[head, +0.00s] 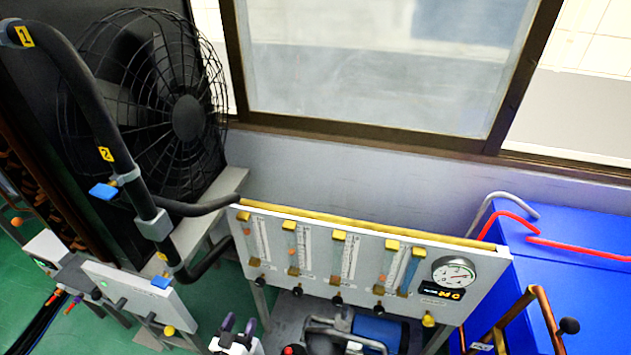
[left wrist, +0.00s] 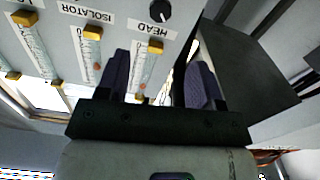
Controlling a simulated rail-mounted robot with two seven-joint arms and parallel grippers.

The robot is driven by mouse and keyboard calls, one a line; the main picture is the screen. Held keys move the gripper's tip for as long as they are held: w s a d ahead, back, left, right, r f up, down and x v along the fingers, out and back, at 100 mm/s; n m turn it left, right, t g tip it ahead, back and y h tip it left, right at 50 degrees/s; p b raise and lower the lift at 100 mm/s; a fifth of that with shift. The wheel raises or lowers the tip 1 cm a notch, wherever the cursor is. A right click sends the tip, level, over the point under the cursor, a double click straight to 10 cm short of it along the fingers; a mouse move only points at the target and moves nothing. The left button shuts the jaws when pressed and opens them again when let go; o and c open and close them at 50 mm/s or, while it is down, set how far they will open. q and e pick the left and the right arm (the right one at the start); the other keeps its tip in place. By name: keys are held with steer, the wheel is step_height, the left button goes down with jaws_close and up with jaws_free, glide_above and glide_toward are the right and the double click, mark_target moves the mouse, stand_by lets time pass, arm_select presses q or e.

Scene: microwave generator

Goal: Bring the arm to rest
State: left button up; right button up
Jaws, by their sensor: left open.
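My left gripper (head: 238,328) shows at the bottom edge of the head view, left of centre. Its two dark fingers are apart with nothing seen between them. In the left wrist view the same gripper (left wrist: 160,82) is open in front of the white flowmeter panel, whose lettering appears upside down. The flowmeter panel (head: 300,222) stands in the middle of the head view, behind and above the gripper. I cannot tell the exact gap between the fingers and the panel. The rest of my left arm is mostly out of the picture. My right gripper is not in view.
A large black caged fan (head: 187,118) and thick black pipes (head: 95,115) stand at left. A small white panel (head: 130,298) is low left. A pump with a blue motor (head: 378,330) sits below the flowmeters. A blue cabinet (head: 590,260) is at right. Green floor shows between.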

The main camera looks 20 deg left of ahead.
arm_select(q)
step_height(320, 180, down, 6)
steer(key=s+d+m+g+h, duration=0.2)
steer(key=g, duration=0.6)
steer(key=s+d+r+m+g+p, duration=0.1)
steer(key=s+d+r+g+p, duration=0.1)
steer(key=s+d+r, duration=0.6)
steer(key=s+d+r+m+g+p, duration=0.1)
steer(key=s+d+r+m+g, duration=0.1)
steer(key=s+r, duration=0.8)
steer(key=s+d+r+g+p, duration=0.2)
steer(key=s+r+p, duration=0.2)
steer(key=s, duration=0.1)
step_height(320, 180, up, 36)
steer(key=p, duration=3.6)
steer(key=shift+w+r+h, duration=0.15)
steer(key=shift+w+h, duration=0.05)
steer(key=shift+h, duration=0.2)
